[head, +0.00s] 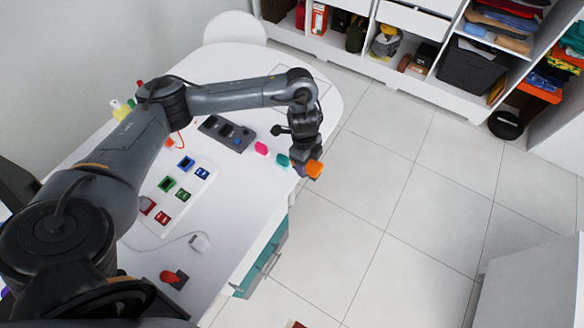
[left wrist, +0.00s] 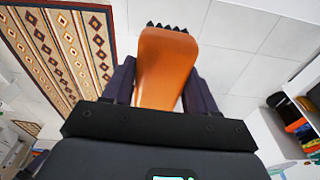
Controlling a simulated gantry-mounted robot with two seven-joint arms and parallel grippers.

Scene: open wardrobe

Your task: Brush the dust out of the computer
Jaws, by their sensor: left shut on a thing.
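My left gripper (head: 303,172) is shut on an orange-handled brush (head: 314,169), at the right edge of the white table in the head view. In the left wrist view the orange handle (left wrist: 165,70) sits between the two dark fingers of my left gripper (left wrist: 162,88), with a row of black bristles (left wrist: 167,27) at its far end. The brush is held out over the floor side of the table edge. I cannot pick out a computer for certain in either view. My right gripper is not in view.
The white table (head: 165,258) holds a dark panel (head: 227,133), a board with small coloured blocks (head: 150,216), pink and teal pieces, and a red-and-black object (head: 172,278). A teal drawer (head: 262,262) shows below its edge. Open shelves (head: 440,85) stand beyond clear tiled floor.

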